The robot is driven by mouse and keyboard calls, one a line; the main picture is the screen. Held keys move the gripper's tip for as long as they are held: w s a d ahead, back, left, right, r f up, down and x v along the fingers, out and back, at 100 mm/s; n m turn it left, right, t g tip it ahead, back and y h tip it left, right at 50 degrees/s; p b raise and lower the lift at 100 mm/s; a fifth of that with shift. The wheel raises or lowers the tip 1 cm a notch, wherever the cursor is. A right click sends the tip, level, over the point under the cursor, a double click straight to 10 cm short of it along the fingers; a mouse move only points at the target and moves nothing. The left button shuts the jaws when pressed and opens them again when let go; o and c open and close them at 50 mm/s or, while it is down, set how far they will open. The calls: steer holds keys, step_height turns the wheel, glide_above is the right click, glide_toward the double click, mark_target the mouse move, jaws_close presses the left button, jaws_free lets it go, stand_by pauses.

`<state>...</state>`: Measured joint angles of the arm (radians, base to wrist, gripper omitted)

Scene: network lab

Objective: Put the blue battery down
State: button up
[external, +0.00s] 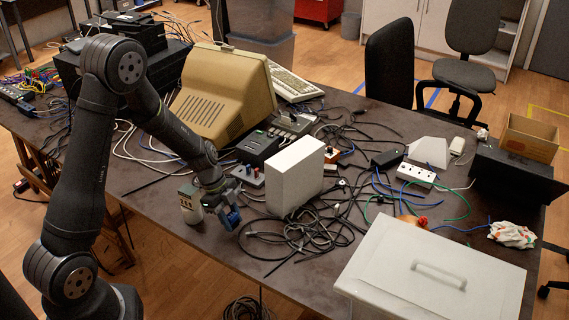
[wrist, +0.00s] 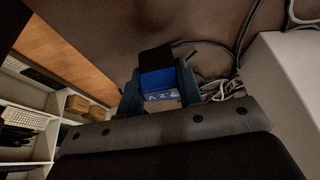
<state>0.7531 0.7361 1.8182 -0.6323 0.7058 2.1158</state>
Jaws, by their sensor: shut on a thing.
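The blue battery (wrist: 158,84) is between the fingers of my gripper (wrist: 158,90) in the wrist view. Its blue side with white lettering faces the camera, and part of it is hidden by the gripper. In the external view my gripper (external: 230,216) is low over the dark table (external: 180,235), near its front edge, and the blue battery shows only as a small blue patch there. I cannot tell whether the battery touches the table. My gripper is shut on it.
A white box (external: 295,176) stands close to the right of my gripper, and a small grey-green device (external: 190,204) close to the left. Black cables (external: 290,240) lie tangled to the right. A large lidded white bin (external: 430,275) is at the front right. Bare table lies toward the front edge.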

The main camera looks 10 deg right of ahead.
steer(key=shift+f, duration=0.9)
steer(key=shift+f, duration=0.2)
steer(key=o, duration=1)
steer(key=v, duration=1.2)
steer(key=shift+r, duration=0.2)
